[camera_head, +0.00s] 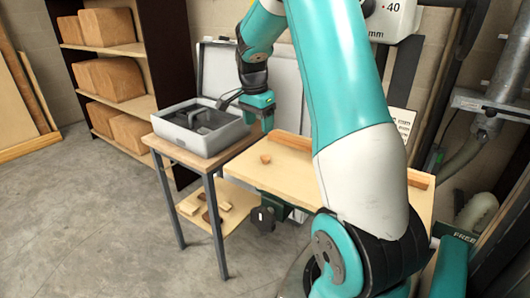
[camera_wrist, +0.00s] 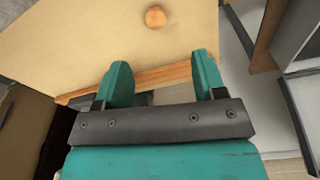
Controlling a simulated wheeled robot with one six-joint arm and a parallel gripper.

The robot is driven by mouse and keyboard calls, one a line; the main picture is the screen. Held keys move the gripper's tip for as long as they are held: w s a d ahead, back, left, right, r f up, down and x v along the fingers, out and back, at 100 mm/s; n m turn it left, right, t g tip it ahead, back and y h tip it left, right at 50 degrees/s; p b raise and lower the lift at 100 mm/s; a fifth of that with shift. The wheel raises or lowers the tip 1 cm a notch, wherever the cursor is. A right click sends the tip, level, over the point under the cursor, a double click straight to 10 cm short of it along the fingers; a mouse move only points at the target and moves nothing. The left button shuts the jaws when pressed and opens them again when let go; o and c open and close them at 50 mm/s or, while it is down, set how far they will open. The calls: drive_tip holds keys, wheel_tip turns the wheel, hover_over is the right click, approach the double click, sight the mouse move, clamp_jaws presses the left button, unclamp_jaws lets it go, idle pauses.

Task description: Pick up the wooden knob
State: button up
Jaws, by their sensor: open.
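The wooden knob (camera_head: 265,159) is a small rounded brown piece on the pale wooden worktop (camera_head: 300,178), close to its left end in the head view. In the wrist view the knob (camera_wrist: 155,17) lies on the bare board near the top edge, beyond my fingertips and apart from them. My gripper (camera_wrist: 160,75) is open and empty, its two teal fingers spread. In the head view my gripper (camera_head: 265,118) hangs above and behind the knob, near the back edge of the worktop; its fingertips are hard to make out there.
A wooden strip (camera_head: 293,140) runs along the worktop's back edge. A small table (camera_head: 190,155) with an open grey case (camera_head: 200,128) stands to the left, with wood scraps (camera_head: 215,212) on its lower shelf. Shelves with brown blocks (camera_head: 108,27) stand farther back. The floor at left is clear.

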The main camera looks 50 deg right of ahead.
drive_tip(key=p, duration=0.1)
hover_over(265, 156)
drive_tip(key=f, duration=0.6)
drive_tip(key=shift+w+a, duration=0.35)
drive_tip(key=shift+w, duration=0.05)
drive_tip(key=f, duration=0.1)
drive_tip(key=f+p, duration=0.2)
drive_tip(key=f, duration=0.1)
drive_tip(key=shift+s+d+f, duration=0.1)
drive_tip(key=shift+s+d, duration=0.2)
drive_tip(key=shift+s, duration=0.1)
drive_tip(key=shift+d+f, duration=0.1)
drive_tip(key=shift+f, duration=0.5)
drive_tip(key=c, duration=1)
